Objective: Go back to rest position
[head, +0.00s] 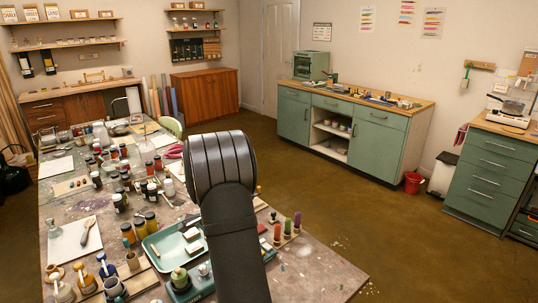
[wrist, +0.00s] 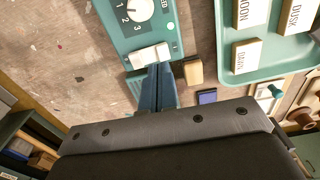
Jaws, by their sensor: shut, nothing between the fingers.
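My gripper (wrist: 160,70) shows in the wrist view as two dark blue fingers pressed together, with nothing between them. The fingertips appear close to a white block-like piece (wrist: 148,56) at the near edge of a teal device (wrist: 122,32). I cannot tell whether they touch it. The device has a dial marked 1, 2, 3 and a lit green light (wrist: 171,26). In the head view my black arm reaches over the table (head: 335,272), and the gripper itself is hidden behind it.
A teal tray (wrist: 225,70) with labelled blocks lies right of the fingers in the wrist view. Paint jars and bottles (head: 120,202) crowd the table's left side. Coloured upright pieces (head: 287,227) stand right of my arm. Open floor (head: 370,225) lies beyond the table's right edge.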

